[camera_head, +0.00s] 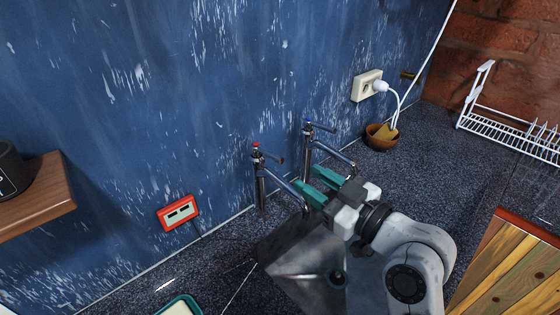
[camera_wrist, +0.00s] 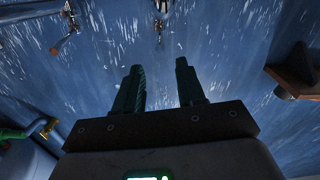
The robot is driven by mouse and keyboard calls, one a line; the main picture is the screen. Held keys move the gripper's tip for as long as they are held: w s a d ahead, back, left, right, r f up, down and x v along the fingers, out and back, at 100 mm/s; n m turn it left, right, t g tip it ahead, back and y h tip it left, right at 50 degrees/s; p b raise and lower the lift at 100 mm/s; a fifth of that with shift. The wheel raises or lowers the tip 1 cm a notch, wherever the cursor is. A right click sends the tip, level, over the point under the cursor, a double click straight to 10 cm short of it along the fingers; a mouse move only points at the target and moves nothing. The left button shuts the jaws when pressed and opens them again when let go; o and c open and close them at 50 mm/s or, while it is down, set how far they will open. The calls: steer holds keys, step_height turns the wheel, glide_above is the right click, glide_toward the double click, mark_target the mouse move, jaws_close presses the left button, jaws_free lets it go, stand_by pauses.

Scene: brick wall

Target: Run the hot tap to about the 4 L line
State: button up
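The hot tap (camera_head: 259,172), marked red on top, stands against the blue wall in the head view. Its lever points right and its spout reaches forward over the metal sink (camera_head: 295,255). The blue-marked cold tap (camera_head: 308,148) stands to its right. No running water shows. My gripper (camera_head: 307,182) is open and empty, with its teal fingers near the two spouts; contact is unclear. The wrist view shows the fingers (camera_wrist: 160,82) apart with nothing between them. My arm hides part of the sink. No litre line is readable.
A red-framed wall plate (camera_head: 178,213) and a wooden shelf (camera_head: 38,198) are at left. A wooden bowl (camera_head: 380,138) sits below a white socket (camera_head: 367,86) with a cable. A white rack (camera_head: 510,132) and wooden board (camera_head: 510,270) are at right.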

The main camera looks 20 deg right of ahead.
mark_target(281, 158)
steer(key=p+x, duration=0.2)
steer(key=x, duration=0.7)
steer(key=shift+w+a, duration=0.1)
steer(key=shift+w, duration=0.05)
jaws_close()
stand_by(0.4)
